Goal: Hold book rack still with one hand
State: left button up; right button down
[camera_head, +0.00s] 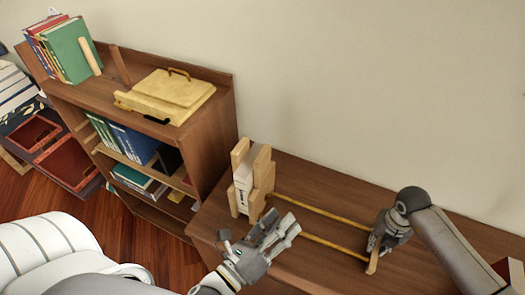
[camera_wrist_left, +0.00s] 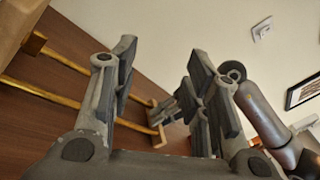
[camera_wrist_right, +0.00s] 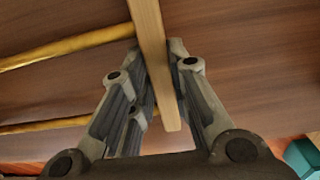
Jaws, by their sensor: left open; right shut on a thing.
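The book rack stands on the low brown cabinet, with a pale wooden end block (camera_head: 240,185) at its left and two yellow rods (camera_head: 320,209) running right to a wooden end bar (camera_head: 373,262). A white book (camera_head: 246,168) stands upright in the end block. My right gripper (camera_head: 380,243) is shut on the end bar; the right wrist view shows the bar (camera_wrist_right: 150,60) between its fingers. My left gripper (camera_head: 281,222) is open and empty, close to the near rod and just right of the end block. The left wrist view shows its fingers spread (camera_wrist_left: 162,70).
A taller bookshelf (camera_head: 210,130) stands at the left, with a yellow case (camera_head: 170,95) and several upright books (camera_head: 70,50) on top. The cabinet top behind the rods is clear up to the wall. A teal object (camera_wrist_right: 303,157) shows at the right wrist view's edge.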

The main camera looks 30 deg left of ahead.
pick_arm(q)
jog(key=a+r+m+y, duration=0.4)
jog(key=a+r+y, duration=0.15)
jog(key=a, duration=0.45)
send_near(268, 146)
jog(key=w, duration=0.4)
jog(key=w+f, duration=0.1)
jog(key=w, duration=0.2)
jog(key=shift+w+a, duration=0.1)
jog(key=shift+a, duration=0.1)
jog(key=shift+c, duration=0.4)
grip_shut()
